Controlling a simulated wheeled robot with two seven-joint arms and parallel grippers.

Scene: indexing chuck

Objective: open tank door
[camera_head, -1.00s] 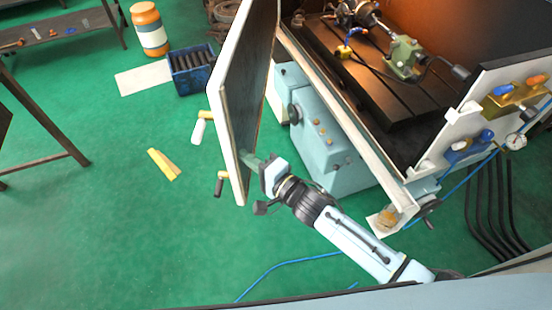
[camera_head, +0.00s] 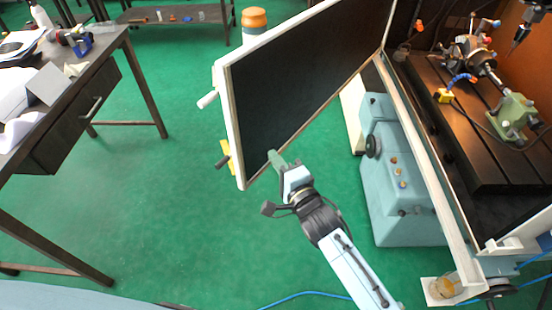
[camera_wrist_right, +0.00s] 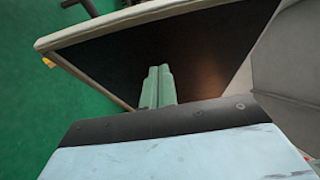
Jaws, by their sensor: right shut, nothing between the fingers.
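The tank door (camera_head: 295,90) is a dark panel with a white frame, swung outward from the machine tank, its dark inner face toward me. Handles stick out from its left edge, a white one (camera_head: 207,100) and a dark one (camera_head: 222,162). My right gripper (camera_head: 277,158) is shut and empty, its green fingers at the lower part of the door's inner face. In the right wrist view the shut fingers (camera_wrist_right: 158,88) point at the dark inner face of the door (camera_wrist_right: 200,60); whether they touch it I cannot tell. My left gripper is not in view.
The machine bed (camera_head: 465,140) with its chuck stands at the right, above a pale blue cabinet (camera_head: 400,180). A dark workbench (camera_head: 90,110) stands at the left. An orange jar (camera_head: 254,24) is behind the door. Green floor is clear between bench and door.

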